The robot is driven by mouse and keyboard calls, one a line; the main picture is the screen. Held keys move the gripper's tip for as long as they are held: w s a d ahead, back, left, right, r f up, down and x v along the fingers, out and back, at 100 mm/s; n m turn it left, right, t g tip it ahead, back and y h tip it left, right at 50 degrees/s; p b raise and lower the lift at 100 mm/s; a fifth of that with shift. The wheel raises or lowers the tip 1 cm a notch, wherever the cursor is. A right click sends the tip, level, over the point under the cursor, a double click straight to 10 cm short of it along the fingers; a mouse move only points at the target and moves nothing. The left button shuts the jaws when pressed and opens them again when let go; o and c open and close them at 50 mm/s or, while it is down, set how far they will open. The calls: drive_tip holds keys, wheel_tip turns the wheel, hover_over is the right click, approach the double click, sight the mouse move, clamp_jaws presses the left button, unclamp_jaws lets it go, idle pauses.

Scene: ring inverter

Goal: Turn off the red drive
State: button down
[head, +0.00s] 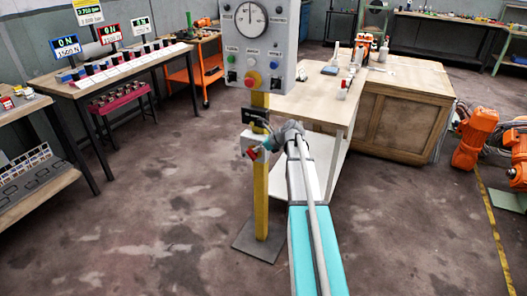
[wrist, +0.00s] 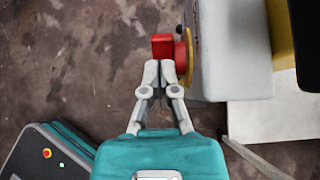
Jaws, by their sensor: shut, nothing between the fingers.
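A red rotary handle (wrist: 163,46) on a red disc and yellow plate sticks out of the side of a light grey box (wrist: 232,48) in the wrist view. In the head view the red handle (head: 252,153) shows small, low on the yellow post (head: 261,200). My gripper (wrist: 160,64) is shut and empty. Its fingertips are at the near edge of the handle; I cannot tell if they touch. In the head view my gripper (head: 259,150) is partly hidden by my arm. A red-framed sign (head: 110,34) on the left table reads ON.
Above the box, a grey panel (head: 262,45) carries a dial and several buttons. Blue-framed (head: 66,46) and green-framed (head: 140,27) signs also read ON. A wooden workbench (head: 405,105) stands close behind the post. Orange robot arms (head: 473,135) are at right. Floor left of the post is clear.

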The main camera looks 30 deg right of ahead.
drive_tip(key=shift+b+x, duration=0.5)
drive_tip(key=shift+x, duration=0.65)
drive_tip(key=shift+d+p, duration=0.3)
drive_tip(key=shift+a, duration=0.1)
